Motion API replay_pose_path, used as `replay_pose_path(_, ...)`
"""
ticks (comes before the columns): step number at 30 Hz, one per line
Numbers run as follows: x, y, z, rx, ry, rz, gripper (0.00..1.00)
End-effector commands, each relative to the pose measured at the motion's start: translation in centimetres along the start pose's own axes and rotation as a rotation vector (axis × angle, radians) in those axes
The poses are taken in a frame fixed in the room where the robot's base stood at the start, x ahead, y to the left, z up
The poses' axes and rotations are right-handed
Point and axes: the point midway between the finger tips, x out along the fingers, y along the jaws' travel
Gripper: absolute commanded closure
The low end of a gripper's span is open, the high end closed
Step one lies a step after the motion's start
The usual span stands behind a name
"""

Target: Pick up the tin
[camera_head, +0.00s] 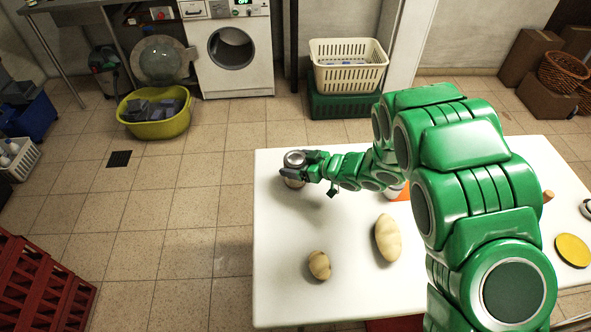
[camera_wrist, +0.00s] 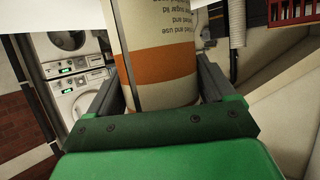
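The tin (camera_head: 294,160) is at the far left corner of the white table (camera_head: 345,290), with its round metallic top showing in the head view. In the wrist view the tin (camera_wrist: 158,60) is a cream cylinder with an orange-brown band and dark printed text. My gripper (camera_head: 304,168) reaches it from the right, with a finger on each side. In the wrist view the fingers of my gripper (camera_wrist: 160,90) lie close against both sides, and it appears shut on the tin. I cannot tell whether the tin's base touches the table.
A small potato-like lump (camera_head: 319,265) and a longer one (camera_head: 388,238) lie on the table. A yellow disc (camera_head: 572,250) lies at the right. An orange item (camera_head: 400,193) is partly hidden behind my arm. The table's left edge is close to the tin.

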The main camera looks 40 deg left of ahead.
Motion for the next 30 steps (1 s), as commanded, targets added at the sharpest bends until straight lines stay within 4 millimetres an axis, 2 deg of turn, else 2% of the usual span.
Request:
replay_pose_path(1,0.0,0.0,0.0,0.000,0.000,0.000,0.46)
replay_pose_path(5,0.0,0.0,0.0,0.000,0.000,0.000,0.66)
replay_pose_path(6,0.0,0.0,0.0,0.000,0.000,0.001,0.67)
replay_pose_path(17,-0.2,0.1,-0.6,-0.002,0.001,0.001,0.67)
replay_pose_path(25,-1.4,0.0,-3.1,-0.003,0.001,0.000,0.67)
replay_pose_path(30,-3.0,-1.1,-4.4,-0.004,0.002,0.002,0.67)
